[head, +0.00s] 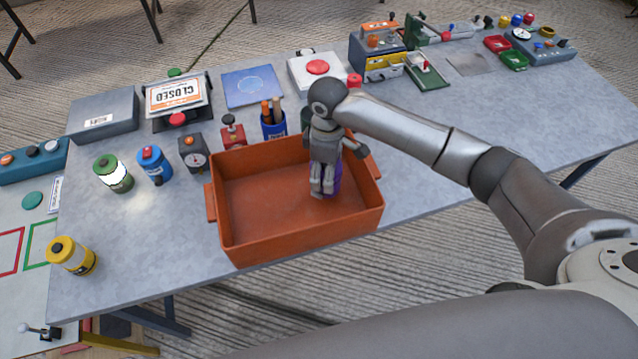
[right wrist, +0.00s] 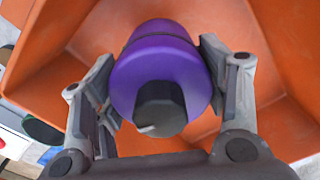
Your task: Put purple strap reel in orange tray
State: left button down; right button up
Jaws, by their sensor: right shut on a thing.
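The orange tray (head: 262,240) stands on the grey table, open side up. My right gripper (head: 323,185) points down inside the tray's outline, toward its right end. It is shut on the purple strap reel (head: 335,180), which is mostly hidden behind the fingers in the head view. In the right wrist view the purple reel (right wrist: 158,65), with a dark cap, sits between the two fingers of the gripper (right wrist: 160,85). The orange tray walls (right wrist: 285,40) surround it there. I cannot tell whether the reel touches the tray floor. My left gripper is not in view.
Green (head: 112,174), blue (head: 154,165) and yellow (head: 72,255) reels stand left of the tray.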

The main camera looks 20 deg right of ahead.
jog(key=shift+f+p, duration=0.3)
jog(key=shift+f, duration=2.2)
jog(key=o, duration=1.4)
jog(key=shift+f, duration=0.15)
jog(key=shift+c, duration=0.2)
notch_tip(320, 180, up, 12)
jog(key=shift+r+b, duration=0.15)
jog(key=shift+b, duration=0.5)
